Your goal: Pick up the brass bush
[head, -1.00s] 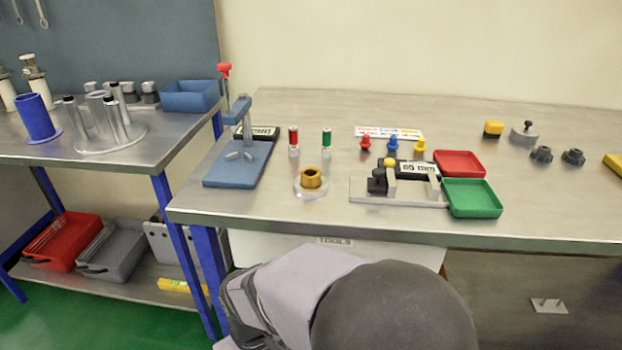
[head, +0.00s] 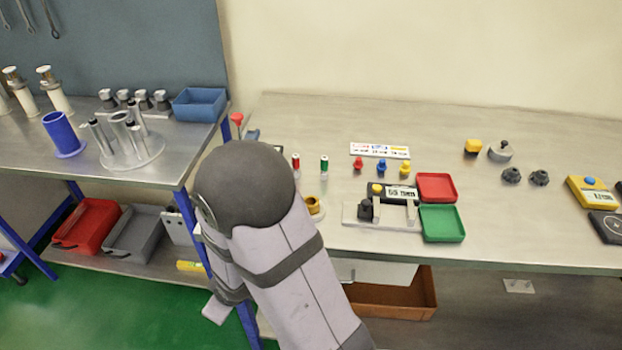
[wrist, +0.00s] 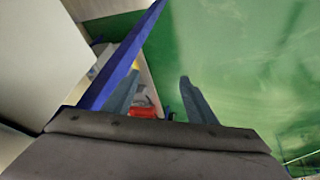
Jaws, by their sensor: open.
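The brass bush (head: 312,204) is a gold-coloured ring on the right-hand bench in the head view. It sits on a clear round base, partly hidden behind my arm. My gripper shows in the wrist view (wrist: 158,100) with its two fingers apart and nothing between them. It points down past a blue bench leg toward the green floor, away from the bush. The bush is not in the wrist view. In the head view my arm covers the front left of the bench and my gripper's fingers do not show.
Right of the bush stand a grey fixture with a gauge (head: 393,193), a red tray (head: 437,187) and a green tray (head: 442,223). Red (head: 296,164) and green (head: 324,165) cylinders stand behind it. A blue bench leg (wrist: 122,60) is close to my gripper.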

